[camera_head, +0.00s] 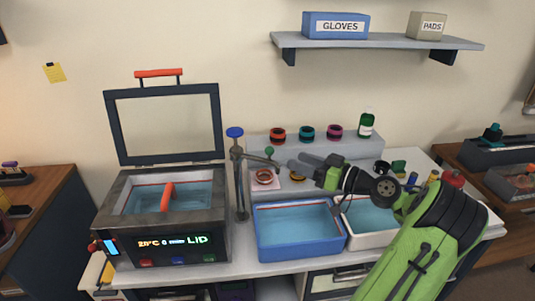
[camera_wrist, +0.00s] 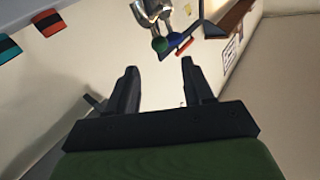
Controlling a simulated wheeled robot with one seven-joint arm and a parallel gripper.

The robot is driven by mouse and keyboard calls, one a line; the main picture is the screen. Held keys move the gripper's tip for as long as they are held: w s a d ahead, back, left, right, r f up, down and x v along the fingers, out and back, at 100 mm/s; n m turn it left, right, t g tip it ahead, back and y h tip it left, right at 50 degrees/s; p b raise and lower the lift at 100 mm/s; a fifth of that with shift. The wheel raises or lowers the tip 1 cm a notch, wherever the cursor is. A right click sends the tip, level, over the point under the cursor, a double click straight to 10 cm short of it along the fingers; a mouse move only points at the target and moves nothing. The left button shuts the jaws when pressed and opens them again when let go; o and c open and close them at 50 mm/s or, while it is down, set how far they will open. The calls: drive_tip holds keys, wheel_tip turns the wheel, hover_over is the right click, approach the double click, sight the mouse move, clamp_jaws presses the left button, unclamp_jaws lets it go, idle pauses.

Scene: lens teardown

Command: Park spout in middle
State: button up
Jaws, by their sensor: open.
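The spout (camera_head: 258,158) is a grey arm on a post (camera_head: 240,180) with a blue knob (camera_head: 235,132) on top. It points right, and a green ball (camera_head: 269,151) stands on it near its outer end. The basins are a blue one (camera_head: 262,243) in the middle and a white one (camera_head: 372,240) on the right. My gripper (camera_head: 298,162) is open and empty, just right of the spout's end. In the wrist view, the green ball (camera_wrist: 160,44) shows just beyond the gap between my fingertips (camera_wrist: 158,70), apart from them; the blue knob (camera_wrist: 178,38) is behind it.
A dark tank (camera_head: 160,238) with a raised lid frame (camera_head: 165,90) stands left of the post. A copper ring (camera_head: 264,176) lies near the spout.

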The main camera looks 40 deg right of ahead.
sight(270, 150)
drive_tip(key=x, duration=1)
drive_tip(key=shift+w, duration=0.2)
clamp_jaws()
